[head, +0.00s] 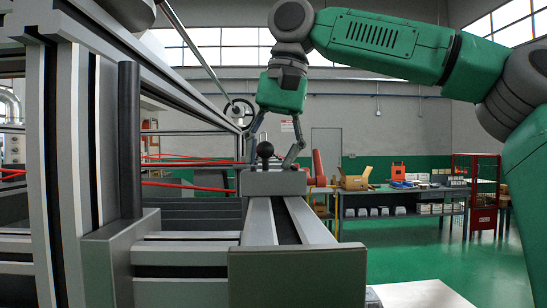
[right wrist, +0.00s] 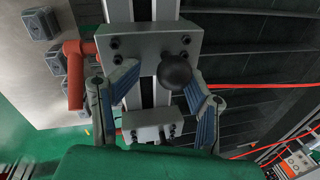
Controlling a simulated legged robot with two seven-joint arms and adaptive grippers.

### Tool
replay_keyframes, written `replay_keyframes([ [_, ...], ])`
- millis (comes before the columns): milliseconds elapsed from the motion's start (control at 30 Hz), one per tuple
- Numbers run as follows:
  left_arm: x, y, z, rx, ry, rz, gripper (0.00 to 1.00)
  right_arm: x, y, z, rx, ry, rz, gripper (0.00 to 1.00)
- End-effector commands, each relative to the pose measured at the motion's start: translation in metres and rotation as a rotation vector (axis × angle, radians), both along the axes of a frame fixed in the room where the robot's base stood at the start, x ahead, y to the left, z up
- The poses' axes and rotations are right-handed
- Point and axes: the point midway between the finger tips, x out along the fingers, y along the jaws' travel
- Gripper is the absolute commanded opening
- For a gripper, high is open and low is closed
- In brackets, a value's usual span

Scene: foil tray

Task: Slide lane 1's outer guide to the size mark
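A grey block (head: 274,183) with a black ball knob (head: 265,150) on it sits across the pale rails at centre in the head view. I take it for part of the guide, but I cannot tell which lane it belongs to. The block (right wrist: 150,40) and knob (right wrist: 175,73) also show in the right wrist view. My right gripper (head: 271,163) points down over the block. Its fingers are spread on either side of the knob, with a visible gap on the left in the right wrist view (right wrist: 160,82). I can make out no size mark. My left gripper is out of view.
A grey frame post (head: 68,150) and a dark upright bar (head: 129,140) stand at the left. A dark green plate (head: 297,277) closes the near end of the rails. A red handle-like part (right wrist: 74,75) lies left of the block in the right wrist view.

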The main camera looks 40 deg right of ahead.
Motion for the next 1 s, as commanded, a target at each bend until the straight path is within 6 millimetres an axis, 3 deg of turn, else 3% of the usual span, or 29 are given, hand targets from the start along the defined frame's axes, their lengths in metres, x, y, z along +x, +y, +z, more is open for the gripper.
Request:
replay_keyframes([
  [67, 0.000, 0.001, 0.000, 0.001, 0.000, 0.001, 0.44, -0.002, 0.005, 0.002, -0.004, -0.002, 0.002, 0.41],
  [167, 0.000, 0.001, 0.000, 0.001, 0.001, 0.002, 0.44, -0.002, 0.004, 0.002, -0.004, -0.003, 0.003, 0.05],
  [200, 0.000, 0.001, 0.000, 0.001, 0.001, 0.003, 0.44, -0.001, 0.002, 0.002, -0.001, -0.005, 0.003, 0.00],
  [400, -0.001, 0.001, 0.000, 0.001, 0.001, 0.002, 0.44, 0.001, -0.005, 0.001, 0.009, -0.008, 0.003, 0.00],
  [767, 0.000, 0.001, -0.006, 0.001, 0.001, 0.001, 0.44, -0.007, -0.001, 0.002, 0.006, -0.008, 0.001, 0.00],
  [800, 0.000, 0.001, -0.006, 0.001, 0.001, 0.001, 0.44, -0.007, -0.001, 0.001, 0.006, -0.008, 0.001, 0.27],
  [867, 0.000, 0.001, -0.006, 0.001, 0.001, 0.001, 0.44, -0.008, -0.001, 0.001, 0.005, -0.007, 0.001, 0.44],
  [1000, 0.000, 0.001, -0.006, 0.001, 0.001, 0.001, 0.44, -0.008, -0.001, 0.001, 0.005, -0.005, 0.001, 0.44],
])
